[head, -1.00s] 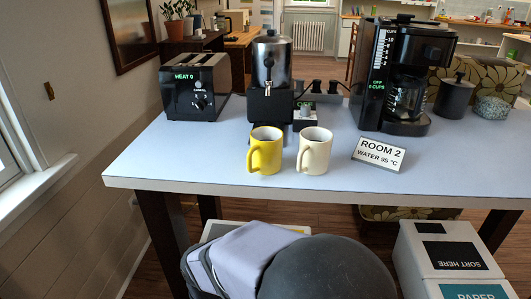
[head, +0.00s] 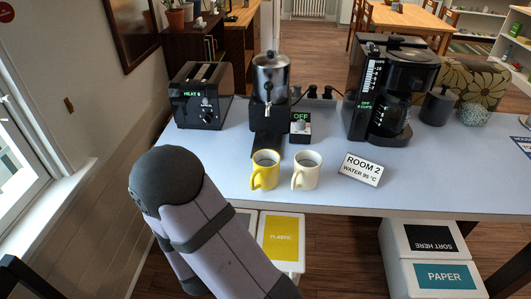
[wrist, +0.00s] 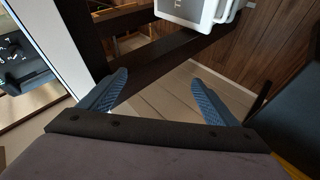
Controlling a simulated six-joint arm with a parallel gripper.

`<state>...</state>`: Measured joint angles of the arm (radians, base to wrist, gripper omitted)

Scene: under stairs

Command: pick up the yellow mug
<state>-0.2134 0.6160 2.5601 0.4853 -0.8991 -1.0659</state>
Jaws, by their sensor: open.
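The yellow mug (head: 264,170) stands upright on the pale blue-grey table (head: 230,190), near its front edge. Its handle faces the front left. A cream mug (head: 306,170) stands just to its right. In the wrist view my gripper (wrist: 165,98) has its two blue fingers spread wide with nothing between them. It is beside the table's edge and looks down at the floor. Neither mug shows in the wrist view. In the head view my arm rises in front of the table at the left, and the gripper itself cannot be made out there.
A dispenser (head: 271,85) with a tap stands behind the mugs. A toaster (head: 203,95) is at the left, and a coffee maker (head: 388,95) at the right. A sign (head: 361,169) stands right of the cream mug. Bins labelled plastic (head: 282,240) and paper (head: 435,262) are below the table.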

